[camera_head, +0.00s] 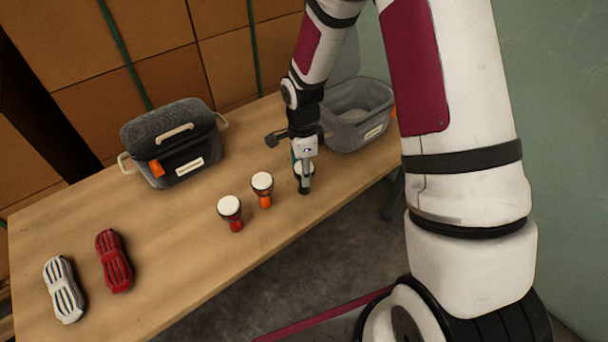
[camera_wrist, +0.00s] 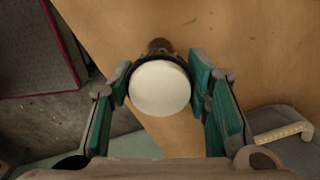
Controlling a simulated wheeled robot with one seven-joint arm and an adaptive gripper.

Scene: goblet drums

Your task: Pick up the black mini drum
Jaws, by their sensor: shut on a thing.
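The black mini drum (camera_wrist: 160,88) is between the green pads of my gripper (camera_wrist: 160,85) in the wrist view, its round white head facing the camera. Its dark body shows just beyond the head. In the head view my gripper (camera_head: 304,172) points down near the table's front edge, shut on the drum, whose dark base (camera_head: 304,189) shows below the fingers. Whether the base touches the table cannot be told. Two other goblet drums stand upright to the left: one orange (camera_head: 264,189) and one red (camera_head: 231,213), both with white heads.
On the wooden table (camera_head: 180,250), a lidded dark grey bin (camera_head: 175,140) stands at the back left and an open grey bin (camera_head: 358,112) at the back right. A red ribbed object (camera_head: 113,261) and a white one (camera_head: 64,289) lie at the left. The front middle is clear.

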